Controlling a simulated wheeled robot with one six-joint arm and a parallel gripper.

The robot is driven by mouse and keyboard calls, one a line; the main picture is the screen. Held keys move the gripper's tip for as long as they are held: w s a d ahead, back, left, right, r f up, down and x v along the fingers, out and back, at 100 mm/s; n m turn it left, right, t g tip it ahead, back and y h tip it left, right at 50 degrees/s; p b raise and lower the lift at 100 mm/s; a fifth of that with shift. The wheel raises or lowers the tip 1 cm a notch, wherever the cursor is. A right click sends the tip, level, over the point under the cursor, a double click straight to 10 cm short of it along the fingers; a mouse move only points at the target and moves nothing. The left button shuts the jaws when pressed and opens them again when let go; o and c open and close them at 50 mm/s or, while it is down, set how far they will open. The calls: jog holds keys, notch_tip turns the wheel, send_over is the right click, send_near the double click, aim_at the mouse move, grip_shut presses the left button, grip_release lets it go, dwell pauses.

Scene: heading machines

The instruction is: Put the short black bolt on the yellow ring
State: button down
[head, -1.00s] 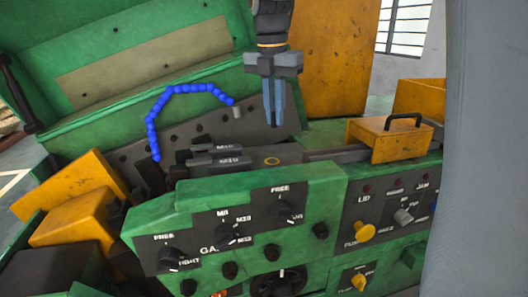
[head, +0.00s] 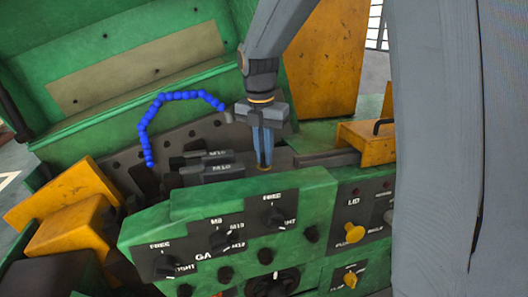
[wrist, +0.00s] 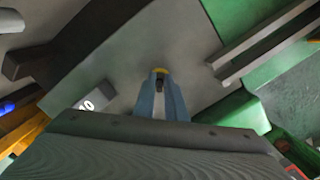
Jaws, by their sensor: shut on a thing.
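My gripper (head: 263,162) points down at the machine's grey bed, with its blue fingers close together. In the wrist view, a small dark piece, the short black bolt (wrist: 159,84), shows between the fingertips (wrist: 160,88). The yellow ring (wrist: 160,71) lies on the grey surface right at the fingertips, partly covered by them. In the head view only a bit of the ring (head: 264,169) shows below the fingers. I cannot tell whether the bolt touches the surface.
Two dark labelled blocks (head: 222,168) stand left of my gripper. A blue jointed hose (head: 150,115) arches behind them. A grey rail (head: 325,159) and a yellow box with a handle (head: 362,142) are to the right. The green control panel (head: 215,235) stands in front.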

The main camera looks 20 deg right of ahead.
jog(key=shift+f, duration=0.15)
jog(key=c, duration=1.8)
grip_release()
notch_tip(320, 180, up, 12)
jog(key=s+a+b, duration=0.1)
jog(key=b, duration=0.2)
jog(key=shift+b, duration=0.4)
